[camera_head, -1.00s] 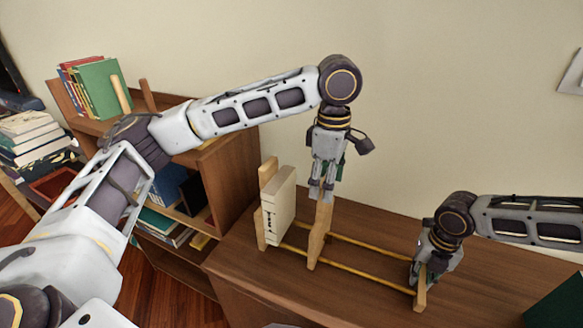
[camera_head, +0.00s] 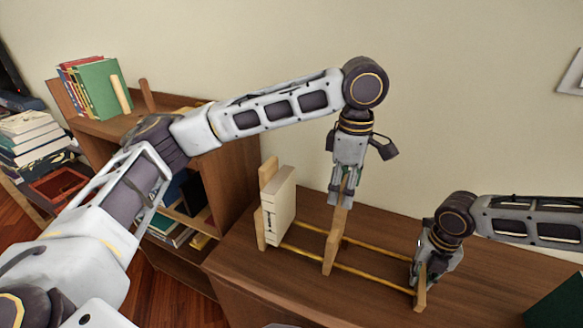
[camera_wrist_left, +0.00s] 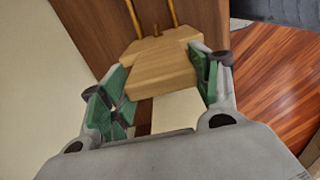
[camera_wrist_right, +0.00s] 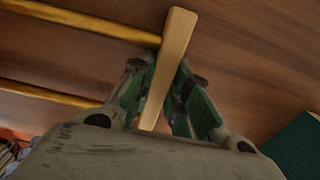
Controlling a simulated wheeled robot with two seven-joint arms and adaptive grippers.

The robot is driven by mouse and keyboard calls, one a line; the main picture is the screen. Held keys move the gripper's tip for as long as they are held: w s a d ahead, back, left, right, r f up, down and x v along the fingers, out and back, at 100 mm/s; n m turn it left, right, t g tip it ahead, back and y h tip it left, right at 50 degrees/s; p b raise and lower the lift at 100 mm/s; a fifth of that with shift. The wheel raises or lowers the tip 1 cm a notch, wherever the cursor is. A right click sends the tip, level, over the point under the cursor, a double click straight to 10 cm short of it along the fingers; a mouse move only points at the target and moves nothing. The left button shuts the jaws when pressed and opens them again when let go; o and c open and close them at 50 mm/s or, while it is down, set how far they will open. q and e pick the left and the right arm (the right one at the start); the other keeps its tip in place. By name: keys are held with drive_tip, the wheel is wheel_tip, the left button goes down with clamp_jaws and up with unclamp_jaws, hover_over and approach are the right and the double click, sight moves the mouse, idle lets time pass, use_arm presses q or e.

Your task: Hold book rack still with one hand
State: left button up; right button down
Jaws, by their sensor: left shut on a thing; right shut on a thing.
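The wooden book rack (camera_head: 377,277) lies on the brown cabinet top, with two yellow rods joining upright wooden plates. A cream book (camera_head: 280,207) stands upright against the rack's left end plate (camera_head: 268,172). My left gripper (camera_head: 341,200) points down and is shut on the movable middle plate (camera_head: 333,248). That plate also shows between its green pads in the left wrist view (camera_wrist_left: 160,68). My right gripper (camera_head: 418,275) is shut on the rack's right end plate (camera_head: 421,290). That plate also shows between the pads in the right wrist view (camera_wrist_right: 170,65).
A lower shelf unit at left holds a green book (camera_head: 101,88) and others. A white book stack (camera_head: 35,140) stands at far left. A dark green book (camera_head: 558,303) lies at the right front. The cabinet top (camera_head: 490,275) is bare around the rack's right end.

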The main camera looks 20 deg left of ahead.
use_arm(q)
drive_tip(key=shift+d, duration=1.1)
drive_tip(key=o, duration=1.4)
drive_tip(key=shift+r, duration=0.15)
drive_tip(key=shift+r, duration=5.85)
